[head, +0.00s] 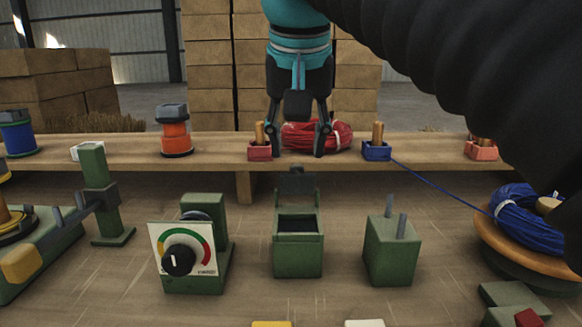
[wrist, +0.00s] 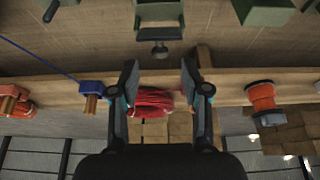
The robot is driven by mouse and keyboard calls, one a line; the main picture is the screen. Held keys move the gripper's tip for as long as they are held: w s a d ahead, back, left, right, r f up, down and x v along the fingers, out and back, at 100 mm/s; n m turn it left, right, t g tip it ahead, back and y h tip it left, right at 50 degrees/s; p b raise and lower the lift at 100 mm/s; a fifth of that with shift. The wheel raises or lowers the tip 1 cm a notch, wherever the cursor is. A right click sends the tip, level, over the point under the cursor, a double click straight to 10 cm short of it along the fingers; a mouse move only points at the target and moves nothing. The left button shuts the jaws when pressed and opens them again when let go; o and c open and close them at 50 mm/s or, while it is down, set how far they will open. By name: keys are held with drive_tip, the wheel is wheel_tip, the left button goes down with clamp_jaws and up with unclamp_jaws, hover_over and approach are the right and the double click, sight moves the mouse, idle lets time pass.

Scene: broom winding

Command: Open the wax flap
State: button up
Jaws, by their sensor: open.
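The wax box is a green box (head: 298,255) in the middle of the bench, with a dark opening in its top. A dark flap (head: 297,184) stands raised at the box's back edge, with a small tab on top. In the wrist view the flap (wrist: 158,34) shows at the top middle, ahead of the fingertips. My gripper (head: 297,153) is open and empty, pointing down above and beyond the flap, apart from it. It also shows in the wrist view (wrist: 160,77), its fingers wide apart.
A red coil (head: 330,135) lies on the rear shelf behind my gripper, between red (head: 260,151) and blue (head: 376,151) pegged blocks. A dial box (head: 187,258) stands left of the wax box, a two-pin green block (head: 391,250) right. Blue cord runs to a coil (head: 530,220).

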sight(297, 165)
drive_tip(key=shift+b+x, duration=0.3)
drive_tip(key=shift+x, duration=1.6)
drive_tip(key=shift+c, duration=0.3)
clamp_jaws()
